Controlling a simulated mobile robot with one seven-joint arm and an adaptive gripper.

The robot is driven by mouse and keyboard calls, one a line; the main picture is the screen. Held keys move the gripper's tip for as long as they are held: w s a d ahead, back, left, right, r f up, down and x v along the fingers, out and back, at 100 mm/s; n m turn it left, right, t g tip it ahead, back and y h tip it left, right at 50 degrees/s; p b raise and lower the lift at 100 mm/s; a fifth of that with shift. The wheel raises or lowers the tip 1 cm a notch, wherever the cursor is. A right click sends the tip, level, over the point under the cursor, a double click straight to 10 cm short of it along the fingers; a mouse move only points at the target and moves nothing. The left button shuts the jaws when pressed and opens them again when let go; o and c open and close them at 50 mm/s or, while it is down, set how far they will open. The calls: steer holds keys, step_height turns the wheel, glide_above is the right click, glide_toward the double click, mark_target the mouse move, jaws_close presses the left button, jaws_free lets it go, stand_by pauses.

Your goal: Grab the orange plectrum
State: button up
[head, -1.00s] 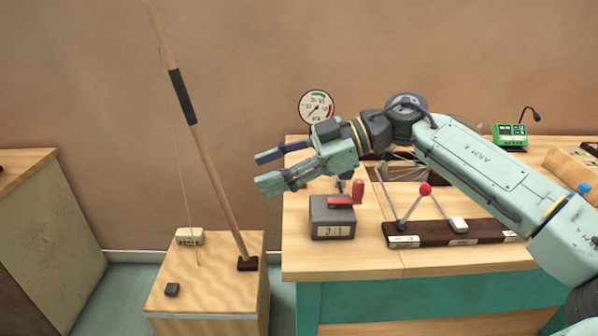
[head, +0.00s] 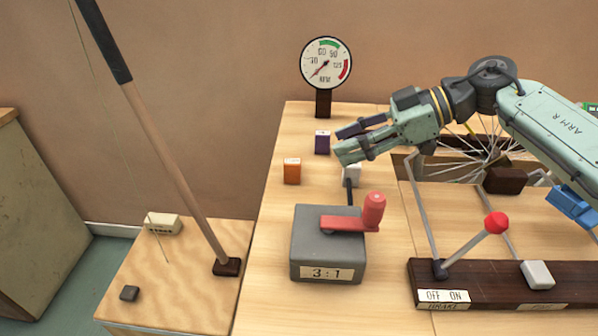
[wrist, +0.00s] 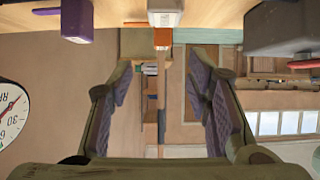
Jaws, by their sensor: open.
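A small orange block (head: 292,171), which I take as the orange plectrum, stands upright near the left edge of the wooden workbench (head: 268,262). In the wrist view, which appears upside down, the orange piece (wrist: 162,40) shows at the top middle, partly behind a white block (wrist: 165,10). My gripper (head: 340,142) is open and empty, to the right of the orange block and apart from it, pointing left. In the wrist view the gap between my fingers (wrist: 160,80) is empty.
A purple block (head: 322,142) and the white block (head: 352,174) stand close to my fingers. A grey box with a red crank (head: 328,242) stands in front, a dial gauge (head: 326,64) behind. A tilted pole (head: 165,150) stands at left; a lever board (head: 500,287) lies at right.

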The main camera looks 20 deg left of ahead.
mark_target(297, 161)
steer(key=x, duration=0.4)
steer(key=shift+s, duration=0.2)
steer(key=shift+x, duration=3.05)
steer(key=shift+c, duration=0.2)
jaws_close()
